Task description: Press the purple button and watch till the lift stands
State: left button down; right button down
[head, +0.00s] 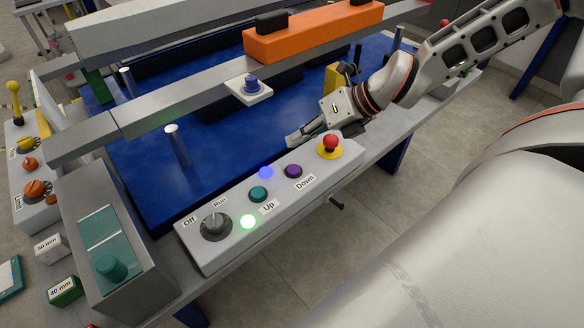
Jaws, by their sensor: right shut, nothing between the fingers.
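The purple button (293,171) sits on the sloped grey control panel (232,250), beside the label Down. A teal button (258,194) sits to its left by the label Up. The blue lift platform (150,185) lies behind the panel. My left gripper is not in view.
A red emergency knob (330,142) on a yellow base is close to my right gripper. A rotary switch (215,226) is at the panel's left end. A grey rail with an orange block (312,32) crosses above the platform. A metal post (178,146) stands behind the panel.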

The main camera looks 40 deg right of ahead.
jog(key=b, duration=0.2)
send_over(296, 169)
notch_tip(296, 169, down, 5)
jog(key=shift+s+f, duration=0.1)
jog(key=shift+f, duration=0.25)
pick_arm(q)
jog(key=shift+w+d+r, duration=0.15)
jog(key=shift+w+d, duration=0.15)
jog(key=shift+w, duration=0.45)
pick_arm(e)
jog(key=shift+f, duration=0.3)
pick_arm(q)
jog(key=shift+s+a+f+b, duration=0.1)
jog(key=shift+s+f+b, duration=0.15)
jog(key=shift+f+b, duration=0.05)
pick_arm(e)
jog(key=shift+f, duration=0.45)
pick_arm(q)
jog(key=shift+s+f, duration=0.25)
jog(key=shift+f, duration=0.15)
